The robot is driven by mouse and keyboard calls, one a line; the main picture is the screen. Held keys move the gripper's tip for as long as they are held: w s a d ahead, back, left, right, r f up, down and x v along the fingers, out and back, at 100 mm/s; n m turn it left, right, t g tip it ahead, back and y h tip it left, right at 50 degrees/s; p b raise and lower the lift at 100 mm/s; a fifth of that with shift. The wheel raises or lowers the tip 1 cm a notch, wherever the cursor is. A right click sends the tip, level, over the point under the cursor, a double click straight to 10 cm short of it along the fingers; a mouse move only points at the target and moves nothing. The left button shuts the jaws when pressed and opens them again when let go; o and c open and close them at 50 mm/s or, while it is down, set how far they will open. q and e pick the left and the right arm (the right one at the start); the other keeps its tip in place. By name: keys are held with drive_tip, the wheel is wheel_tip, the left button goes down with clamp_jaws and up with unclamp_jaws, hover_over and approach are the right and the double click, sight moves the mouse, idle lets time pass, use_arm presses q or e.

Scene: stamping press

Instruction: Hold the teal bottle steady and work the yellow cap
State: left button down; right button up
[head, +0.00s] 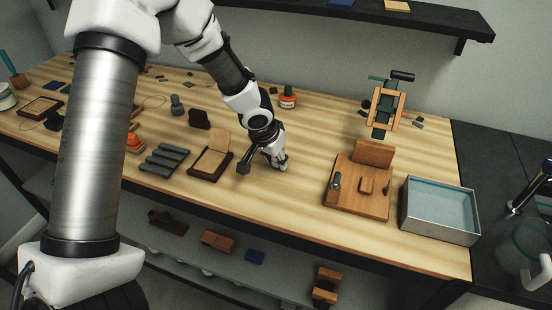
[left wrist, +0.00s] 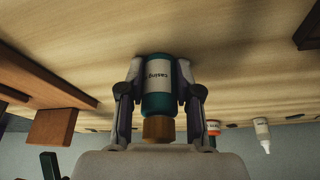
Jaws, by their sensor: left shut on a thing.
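The teal bottle (left wrist: 159,103) with a white label shows upside down in the left wrist view. Its cap (left wrist: 158,129), brownish yellow there, points toward my wrist. My left gripper (left wrist: 160,80) is shut on the bottle, with one finger along each side. In the head view my left gripper (head: 276,162) reaches down to the middle of the workbench, and it hides the bottle there. The cap seems to sit on the bottle. My right gripper is in neither view.
A wooden fixture (head: 358,190) and a metal tray (head: 438,212) with a blue lining stand to the right on the workbench. A brown open box (head: 212,160) is left of the gripper. An orange-labelled bottle (head: 288,98) stands behind. Bare wood lies between gripper and fixture.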

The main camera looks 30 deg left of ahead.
use_arm(q)
drive_tip(key=shift+s+f, duration=0.1)
drive_tip(key=shift+f, duration=0.05)
drive_tip(key=c, duration=1.8)
unclamp_jaws()
clamp_jaws()
drive_tip(key=o, duration=1.1)
unclamp_jaws()
